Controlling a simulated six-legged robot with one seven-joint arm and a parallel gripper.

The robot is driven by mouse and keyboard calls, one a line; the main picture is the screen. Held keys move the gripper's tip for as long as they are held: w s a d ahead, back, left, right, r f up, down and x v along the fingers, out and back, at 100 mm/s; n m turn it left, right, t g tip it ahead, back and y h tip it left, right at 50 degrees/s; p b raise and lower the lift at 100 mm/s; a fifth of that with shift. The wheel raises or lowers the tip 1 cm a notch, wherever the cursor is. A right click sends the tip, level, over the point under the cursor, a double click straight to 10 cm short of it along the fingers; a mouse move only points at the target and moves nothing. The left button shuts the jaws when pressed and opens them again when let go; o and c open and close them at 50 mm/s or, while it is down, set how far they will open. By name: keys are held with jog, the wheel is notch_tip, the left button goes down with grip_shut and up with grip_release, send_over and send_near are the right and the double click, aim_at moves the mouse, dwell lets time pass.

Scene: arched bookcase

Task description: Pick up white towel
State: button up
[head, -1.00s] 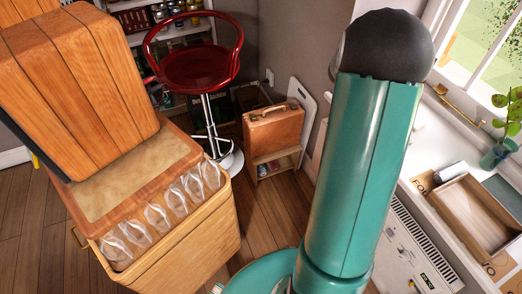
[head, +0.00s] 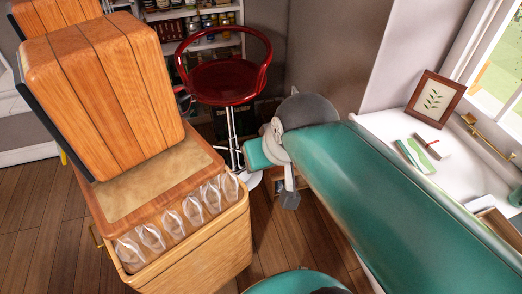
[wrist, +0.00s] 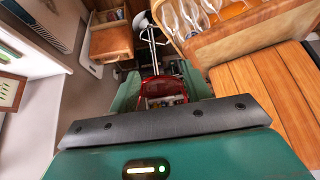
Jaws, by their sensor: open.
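I cannot make out a white towel in either current view. My arm hides part of the floor and the white counter.
A wooden cabinet (head: 200,250) with glasses stands at the left. The red bar stool (head: 222,82) stands behind it. A white counter (head: 385,125) at the right bears a framed leaf picture (head: 435,103). Wood floor (head: 40,215) is bare at the left.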

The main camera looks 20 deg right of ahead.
jog(key=shift+s+a+f+g, duration=0.1)
jog(key=shift+s+f+g, duration=0.1)
jog(key=shift+s, duration=0.4)
jog(key=shift+s+f+g, duration=0.1)
jog(key=shift+s+f, duration=0.05)
jog(key=shift+s, duration=0.45)
jog(key=o, duration=0.4)
jog(key=c, duration=0.7)
jog(key=shift+o, duration=0.2)
